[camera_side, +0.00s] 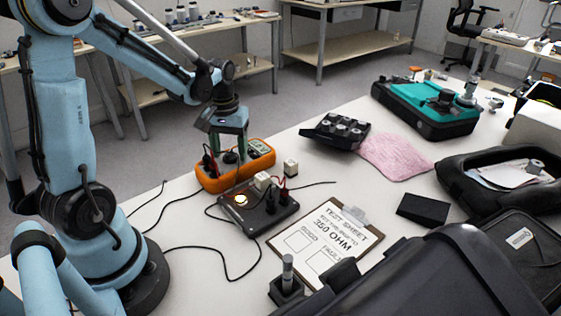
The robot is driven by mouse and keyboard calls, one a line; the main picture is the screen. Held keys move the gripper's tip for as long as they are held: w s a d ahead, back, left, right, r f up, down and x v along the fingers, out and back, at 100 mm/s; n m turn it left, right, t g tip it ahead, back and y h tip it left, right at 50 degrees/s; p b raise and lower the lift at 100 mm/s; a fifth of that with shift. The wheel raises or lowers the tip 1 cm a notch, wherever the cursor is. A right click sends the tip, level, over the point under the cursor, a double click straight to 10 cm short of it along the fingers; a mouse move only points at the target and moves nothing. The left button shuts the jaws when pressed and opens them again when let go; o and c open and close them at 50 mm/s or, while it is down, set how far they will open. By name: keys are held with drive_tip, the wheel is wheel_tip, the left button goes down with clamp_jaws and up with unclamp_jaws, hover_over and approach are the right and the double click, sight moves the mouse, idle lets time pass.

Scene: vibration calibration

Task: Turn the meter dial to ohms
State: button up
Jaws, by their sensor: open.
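The orange multimeter (213,184) lies on the white table near the middle of the picture. Its display (260,148) is at its right end. A dark round dial (231,157) shows on its face, partly hidden by my gripper; its pointer setting is too small to read. My gripper (229,146), with greenish fingers, points down over the meter's face, close above the dial. It is open. I cannot tell whether the fingers touch the dial. Black and red leads (208,163) plug into the meter's left end.
A dark box with a lit round lamp (241,199) stands in front of the meter, with cables around it. A clipboard test sheet (325,240) reads 350 OHM. A black tray (336,131), pink cloth (394,157), teal case (425,105) and black wedge (423,209) lie to the right.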

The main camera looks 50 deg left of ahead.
drive_tip(key=shift+r, duration=0.1)
wheel_tip(320, 180, up, 12)
idle(0.7)
drive_tip(key=shift+c, duration=0.3)
drive_tip(key=shift+d, duration=0.15)
drive_tip(key=shift+c, duration=1.3)
drive_tip(key=d+f+y, duration=0.1)
drive_tip(key=d, duration=0.1)
drive_tip(key=w+d+f+y, duration=0.1)
drive_tip(key=d, duration=0.1)
drive_tip(key=d+f+g+y, duration=0.1)
drive_tip(key=d, duration=0.1)
drive_tip(key=shift+w+d, duration=0.15)
drive_tip(key=shift+w, duration=0.25)
clamp_jaws()
drive_tip(key=n+y, duration=0.1)
drive_tip(key=y, duration=0.3)
approach(234, 160)
drive_tip(key=shift+t, duration=0.4)
drive_tip(key=f, duration=0.1)
drive_tip(key=w+f, duration=0.1)
drive_tip(key=f, duration=0.3)
drive_tip(key=shift+w, duration=0.4)
drive_tip(key=s+a, duration=0.1)
drive_tip(key=a, duration=0.1)
drive_tip(key=shift+s+a+f, duration=0.25)
drive_tip(key=shift+s+a, duration=0.1)
drive_tip(key=shift+s, duration=0.05)
drive_tip(key=shift+s+a, duration=0.4)
drive_tip(key=shift+a, duration=0.05)
